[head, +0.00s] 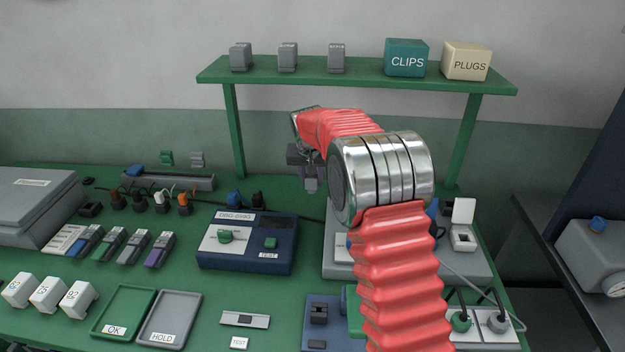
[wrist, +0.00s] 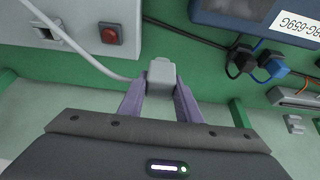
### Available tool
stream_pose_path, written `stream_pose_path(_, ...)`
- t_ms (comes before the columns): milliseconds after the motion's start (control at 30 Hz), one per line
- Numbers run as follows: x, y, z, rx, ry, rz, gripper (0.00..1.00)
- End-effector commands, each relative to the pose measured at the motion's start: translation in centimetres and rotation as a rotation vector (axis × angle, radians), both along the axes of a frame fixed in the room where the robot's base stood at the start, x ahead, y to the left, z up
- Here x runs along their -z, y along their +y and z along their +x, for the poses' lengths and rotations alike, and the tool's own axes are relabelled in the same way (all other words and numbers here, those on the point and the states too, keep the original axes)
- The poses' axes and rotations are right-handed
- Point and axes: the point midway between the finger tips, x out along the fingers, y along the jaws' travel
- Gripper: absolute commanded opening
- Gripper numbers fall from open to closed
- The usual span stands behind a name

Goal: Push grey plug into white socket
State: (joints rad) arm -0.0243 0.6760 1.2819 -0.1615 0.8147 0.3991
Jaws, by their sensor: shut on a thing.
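My gripper (head: 307,162) is above the back of the green bench. Its purple fingers (wrist: 160,98) are shut on a small light grey block (wrist: 161,73), which also shows below the fingers in the head view (head: 311,184). It appears to hang clear of the bench. A grey plug (head: 498,323) with a black cable sits on a white socket panel (head: 476,342) at the front right, beside a green plug (head: 460,321). How deep it sits I cannot tell. Another white socket-like unit with a raised lid (head: 463,237) stands on the grey box, right of my arm.
A green shelf (head: 365,82) with grey blocks stands behind my gripper. The dark blue tester (head: 248,240) is left of my arm. The grey box (wrist: 82,22) has a red button (wrist: 111,35). Cables and plugs (wrist: 240,62) lie near the tester.

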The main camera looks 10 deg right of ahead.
Motion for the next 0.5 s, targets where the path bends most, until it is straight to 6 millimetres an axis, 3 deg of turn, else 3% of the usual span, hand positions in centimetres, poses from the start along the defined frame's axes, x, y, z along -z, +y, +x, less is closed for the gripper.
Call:
stream_pose_path(267,-0.3,0.1,0.0,-0.001,-0.006,0.001,0.0)
stream_pose_path(500,-2.8,0.4,-1.9,0.001,-0.007,0.002,0.0)
